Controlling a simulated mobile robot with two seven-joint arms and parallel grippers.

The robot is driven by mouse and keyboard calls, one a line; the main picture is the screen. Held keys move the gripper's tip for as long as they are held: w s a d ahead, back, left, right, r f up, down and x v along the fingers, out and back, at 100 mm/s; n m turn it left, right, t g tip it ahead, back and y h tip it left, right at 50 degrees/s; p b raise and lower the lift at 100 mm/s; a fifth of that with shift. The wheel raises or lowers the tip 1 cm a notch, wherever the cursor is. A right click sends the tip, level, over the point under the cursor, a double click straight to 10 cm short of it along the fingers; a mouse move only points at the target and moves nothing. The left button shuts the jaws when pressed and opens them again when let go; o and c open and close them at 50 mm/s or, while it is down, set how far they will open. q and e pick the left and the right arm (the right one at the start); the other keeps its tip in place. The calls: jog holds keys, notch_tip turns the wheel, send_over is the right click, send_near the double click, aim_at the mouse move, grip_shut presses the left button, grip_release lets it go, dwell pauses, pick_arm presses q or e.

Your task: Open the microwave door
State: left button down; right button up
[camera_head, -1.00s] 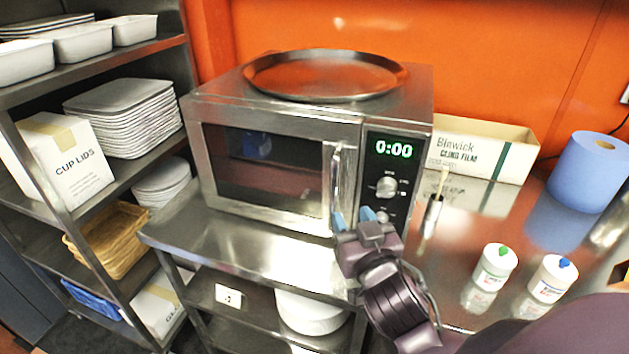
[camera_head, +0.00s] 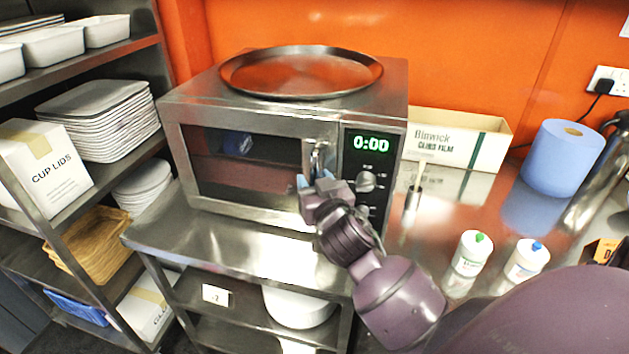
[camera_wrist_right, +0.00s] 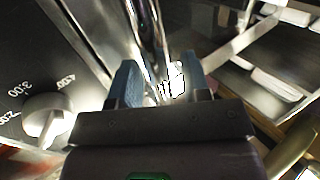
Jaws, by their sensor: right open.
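The steel microwave (camera_head: 255,213) stands on a metal counter with its door (camera_head: 245,165) shut. Its display reads 0:00. The vertical bar handle (camera_head: 308,160) is on the door's right side, beside the control panel. My right gripper (camera_head: 310,182) is at the lower part of the handle, which it partly hides. In the right wrist view the handle (camera_wrist_right: 152,35) runs down between the two blue fingertips (camera_wrist_right: 158,82). The jaws are open, one on each side of the bar; I cannot tell whether either touches it. My left gripper is out of view.
A round metal tray (camera_head: 300,72) lies on top of the microwave. On the counter to the right are a cling film box (camera_head: 455,140), a blue paper roll (camera_head: 563,160) and two white bottles (camera_head: 471,254). A shelf rack (camera_head: 120,185) stands at the left.

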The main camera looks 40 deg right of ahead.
grip_shut()
dwell(0.3)
jog(key=shift+a, duration=0.1)
